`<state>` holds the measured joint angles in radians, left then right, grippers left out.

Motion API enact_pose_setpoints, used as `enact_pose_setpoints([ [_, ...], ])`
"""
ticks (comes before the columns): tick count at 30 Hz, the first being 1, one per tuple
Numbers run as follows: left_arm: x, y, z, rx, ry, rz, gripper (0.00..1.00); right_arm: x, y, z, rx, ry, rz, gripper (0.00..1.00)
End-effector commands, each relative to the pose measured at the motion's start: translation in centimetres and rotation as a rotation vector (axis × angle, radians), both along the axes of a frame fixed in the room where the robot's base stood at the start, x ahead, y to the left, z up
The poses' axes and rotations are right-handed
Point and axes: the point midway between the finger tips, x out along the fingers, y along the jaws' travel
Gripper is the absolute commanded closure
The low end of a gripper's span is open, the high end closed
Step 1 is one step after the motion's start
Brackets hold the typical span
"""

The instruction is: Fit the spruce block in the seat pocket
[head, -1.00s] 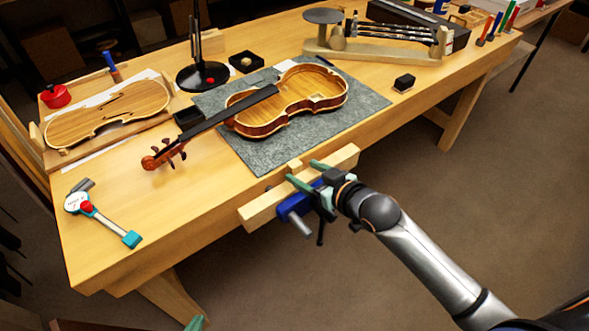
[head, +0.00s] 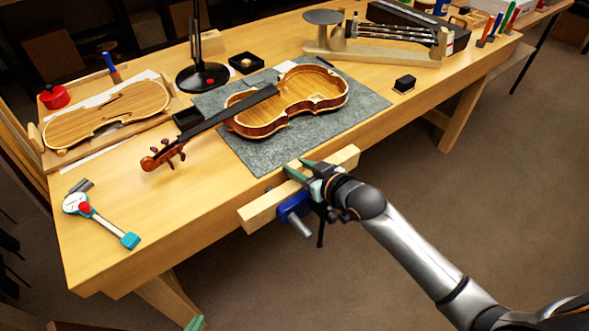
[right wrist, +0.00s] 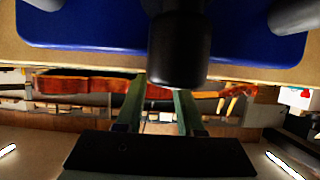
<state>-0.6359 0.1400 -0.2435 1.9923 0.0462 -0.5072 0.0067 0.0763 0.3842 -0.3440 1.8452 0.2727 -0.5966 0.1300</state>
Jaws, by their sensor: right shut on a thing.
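The small pale spruce block (head: 293,164) is at the bench's front edge, by the wooden bar (head: 258,214) with the blue vise. My right gripper (head: 298,167) is shut on it, with a green finger on either side. In the right wrist view the green fingers (right wrist: 160,108) also show, but the block cannot be made out. The open violin body (head: 300,105) lies on the grey mat with its inside facing up. A small pale patch shows inside it; I cannot tell whether it is the seat pocket. Only the green tip of my left gripper (head: 194,323) shows, at the bottom edge.
The blue vise (head: 293,206) hangs at the front edge beneath my right gripper. A lamp base (head: 203,77) and a dial gauge (head: 77,203) stand to the left. The bench between gauge and mat is mostly clear.

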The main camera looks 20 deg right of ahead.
Motion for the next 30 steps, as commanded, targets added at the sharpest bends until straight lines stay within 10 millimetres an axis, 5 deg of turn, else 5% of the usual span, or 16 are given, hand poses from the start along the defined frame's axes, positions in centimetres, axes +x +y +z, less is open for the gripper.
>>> enact_pose_setpoints([
  [6, 0.0, 0.0, 0.0, 0.000, -0.001, -0.001, 1.00, 0.0, 0.0, 0.0, 0.000, 0.000, 0.000, 1.00],
  [17, 0.0, 0.0, 0.0, 0.002, 0.001, 0.000, 1.00, 0.0, 0.0, 0.2, 0.000, 0.000, 0.000, 1.00],
  [30, 0.0, 1.0, 1.4, 0.012, -0.011, 0.017, 1.00, 0.1, 0.0, 7.9, 0.000, -0.005, -0.001, 1.00],
])
